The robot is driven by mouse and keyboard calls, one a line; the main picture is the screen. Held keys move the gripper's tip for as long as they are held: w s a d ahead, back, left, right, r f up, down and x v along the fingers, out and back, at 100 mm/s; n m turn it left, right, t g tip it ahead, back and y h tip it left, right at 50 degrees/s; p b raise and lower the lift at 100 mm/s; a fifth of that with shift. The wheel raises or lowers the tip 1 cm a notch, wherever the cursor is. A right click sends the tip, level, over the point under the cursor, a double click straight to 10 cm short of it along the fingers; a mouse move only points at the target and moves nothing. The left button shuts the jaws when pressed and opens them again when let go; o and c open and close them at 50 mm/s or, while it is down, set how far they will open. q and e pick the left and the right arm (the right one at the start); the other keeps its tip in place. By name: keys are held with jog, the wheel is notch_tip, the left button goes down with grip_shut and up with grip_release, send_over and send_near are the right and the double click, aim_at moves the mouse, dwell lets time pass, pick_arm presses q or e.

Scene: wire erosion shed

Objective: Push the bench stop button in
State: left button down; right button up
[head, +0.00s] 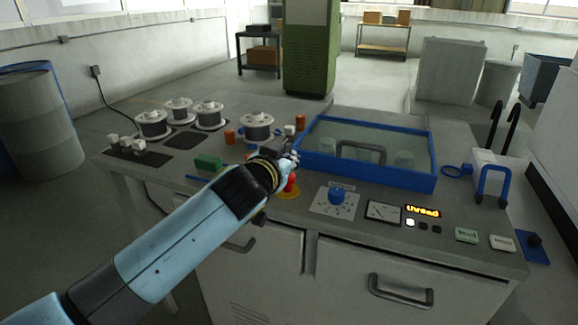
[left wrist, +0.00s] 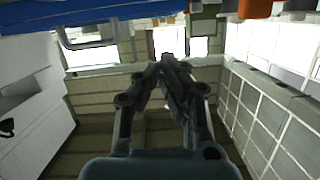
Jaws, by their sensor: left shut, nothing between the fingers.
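The bench stop button is a red knob (head: 290,183) on a round yellow base (head: 288,194), on the front part of the grey bench top (head: 375,193). My left arm reaches in from the lower left of the head view. My left gripper (head: 291,157) is shut and empty, just behind and above the red knob in the picture. The wrist covers part of the button's left side, and I cannot tell whether they touch. The left wrist view shows the closed fingers (left wrist: 168,64) meeting at their tips; the button cannot be made out there. My right gripper is not in view.
A blue-rimmed tank (head: 432,166) stands behind and right of the button. Several wire spools (head: 208,116) and a green block (head: 208,163) lie to the left.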

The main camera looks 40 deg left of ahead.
pick_arm(q)
jog(key=w+f, duration=0.1)
jog(key=w+a+f, duration=0.1)
jog(key=f, duration=0.1)
jog(key=shift+w+f, duration=0.1)
jog(key=shift+w, duration=0.1)
jog(key=shift+s+a+f+b, duration=0.1)
jog(key=shift+f+b, duration=0.3)
jog(key=shift+f, duration=0.3)
